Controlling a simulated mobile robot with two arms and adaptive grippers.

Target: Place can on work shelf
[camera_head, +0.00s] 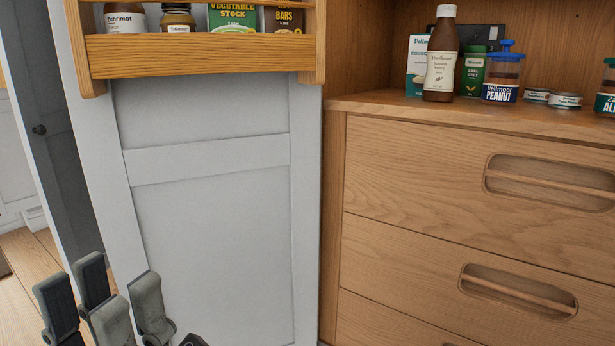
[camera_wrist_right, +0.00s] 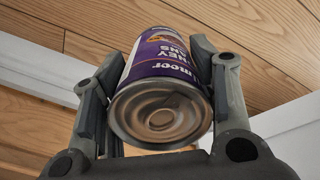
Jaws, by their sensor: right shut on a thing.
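A purple can (camera_wrist_right: 160,85), its label partly reading "KIDNEY ...ANS", is held between the fingers of my right gripper (camera_wrist_right: 160,75) in the right wrist view, its metal end facing the camera. The right gripper and can do not show in the head view. The wooden shelf (camera_head: 480,115) above the drawers is at the upper right of the head view. My left gripper (camera_head: 100,292) is at the lower left, open and empty, in front of the white door panel and away from the shelf.
On the shelf stand a brown sauce bottle (camera_head: 440,60), a green tin (camera_head: 473,74), a peanut jar (camera_head: 503,78) and low cans (camera_head: 565,101). The shelf's front left strip is clear. A wooden door rack (camera_head: 200,55) holds jars and boxes.

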